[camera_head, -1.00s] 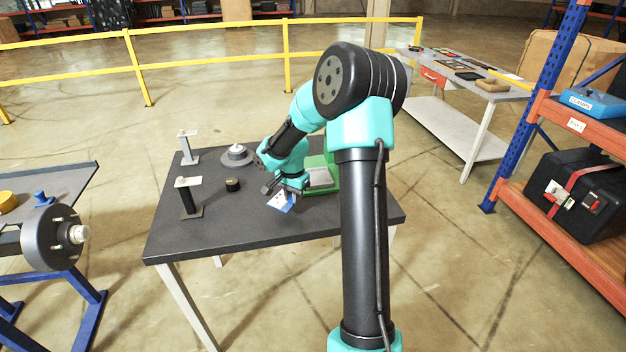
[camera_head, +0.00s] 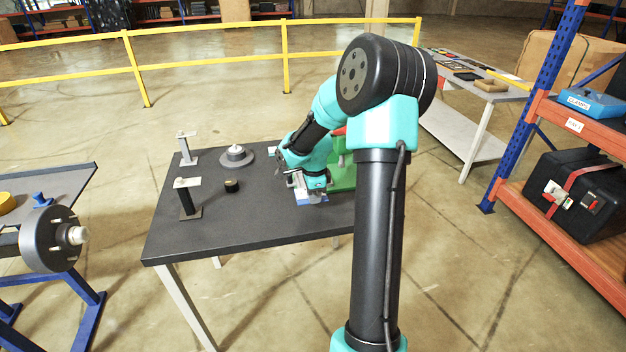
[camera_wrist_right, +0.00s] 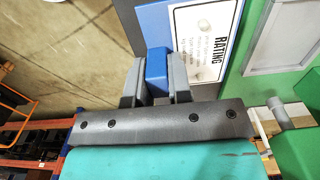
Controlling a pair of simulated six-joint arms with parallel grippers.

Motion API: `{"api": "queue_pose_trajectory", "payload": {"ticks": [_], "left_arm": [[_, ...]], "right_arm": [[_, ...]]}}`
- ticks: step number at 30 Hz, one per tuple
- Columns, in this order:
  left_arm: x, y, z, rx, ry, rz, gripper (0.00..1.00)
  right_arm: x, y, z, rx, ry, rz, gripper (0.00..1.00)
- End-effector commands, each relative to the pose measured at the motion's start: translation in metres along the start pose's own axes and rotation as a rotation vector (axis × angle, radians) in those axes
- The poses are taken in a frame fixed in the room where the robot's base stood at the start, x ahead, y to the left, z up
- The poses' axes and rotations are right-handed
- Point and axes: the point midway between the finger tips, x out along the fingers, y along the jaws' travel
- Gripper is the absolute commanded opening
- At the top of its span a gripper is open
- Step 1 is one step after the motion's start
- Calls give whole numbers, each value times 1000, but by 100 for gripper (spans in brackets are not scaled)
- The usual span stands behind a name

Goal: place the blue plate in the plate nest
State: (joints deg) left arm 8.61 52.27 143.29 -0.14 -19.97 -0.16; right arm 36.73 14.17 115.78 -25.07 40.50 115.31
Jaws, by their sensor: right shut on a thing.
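The blue plate (camera_wrist_right: 147,24) carries a white label reading RATING and shows at the top of the right wrist view. My right gripper (camera_wrist_right: 157,80) is shut on the plate's blue grip block. In the head view my right gripper (camera_head: 308,188) holds the blue plate (camera_head: 313,198) close to the left side of a green fixture (camera_head: 341,177). The wrist view shows a grey panel with a pale rim (camera_wrist_right: 287,35), which looks like the plate nest, on the green, just right of the plate. Plate and rim appear apart. Height above the table is hard to judge. My left gripper is not in view.
The dark table (camera_head: 250,230) is clear at its front. Two small posts (camera_head: 187,198) (camera_head: 187,150), a black cylinder (camera_head: 231,186) and a round grey base (camera_head: 236,155) stand to the left. My right arm hides part of the green fixture and the table's right side.

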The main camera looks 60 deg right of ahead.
Motion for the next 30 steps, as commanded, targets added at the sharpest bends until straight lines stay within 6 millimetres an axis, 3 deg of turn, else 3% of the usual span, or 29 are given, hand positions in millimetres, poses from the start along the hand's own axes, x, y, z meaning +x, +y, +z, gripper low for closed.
{"api": "queue_pose_trajectory", "payload": {"ticks": [5, 24, 30], "left_arm": [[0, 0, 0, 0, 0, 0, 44], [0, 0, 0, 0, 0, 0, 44], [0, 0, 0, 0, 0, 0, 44]], "right_arm": [[2, -15, -4, 1, 0, -2, 0], [13, -128, -34, -1, 0, -1, 0], [14, -147, -39, -1, 0, -1, 0]]}}
